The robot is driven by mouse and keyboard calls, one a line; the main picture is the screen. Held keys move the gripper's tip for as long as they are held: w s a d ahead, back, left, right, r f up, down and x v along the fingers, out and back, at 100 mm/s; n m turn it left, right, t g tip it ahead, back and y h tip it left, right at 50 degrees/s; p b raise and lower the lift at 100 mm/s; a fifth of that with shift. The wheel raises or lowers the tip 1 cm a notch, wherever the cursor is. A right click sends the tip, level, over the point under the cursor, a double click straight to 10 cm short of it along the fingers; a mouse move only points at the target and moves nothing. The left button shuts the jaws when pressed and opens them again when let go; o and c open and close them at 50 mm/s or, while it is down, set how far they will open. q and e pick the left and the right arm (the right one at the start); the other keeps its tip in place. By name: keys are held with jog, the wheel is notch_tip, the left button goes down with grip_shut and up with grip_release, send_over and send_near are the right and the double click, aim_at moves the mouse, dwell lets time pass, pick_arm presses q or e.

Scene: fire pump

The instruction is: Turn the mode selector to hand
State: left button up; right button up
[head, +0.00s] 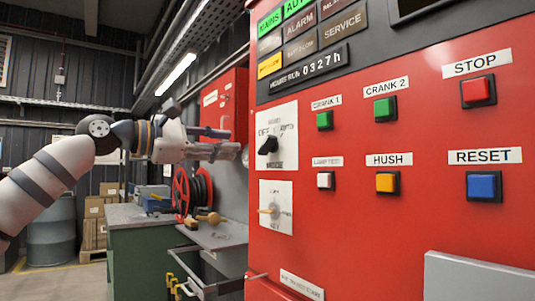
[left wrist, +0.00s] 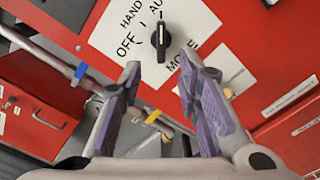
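The mode selector is a black knob (head: 268,145) on a white plate (head: 288,112) at the left of the red panel. In the left wrist view the knob (left wrist: 160,41) is at top centre, with HAND, OFF and MODE lettering around it. It carries a white mark; I cannot tell for sure which label it points to. My left gripper (head: 230,142) is open and empty, left of the plate in the head view and apart from the knob. In the left wrist view its purple-padded fingers (left wrist: 158,78) are spread below the knob. My right gripper is not in view.
A key switch (head: 271,210) sits below the selector. Push buttons, including green CRANK 1 (head: 325,120) and red STOP (head: 478,91), are to its right. A green bench (head: 140,255) and red hose reel (head: 181,193) stand left.

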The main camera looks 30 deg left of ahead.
aim_at(262, 146)
pick_arm(q)
jog(key=x, duration=1)
jog(key=shift+s+p, duration=0.1)
jog(key=shift+p, duration=0.25)
jog(key=shift+c, duration=0.2)
grip_shut()
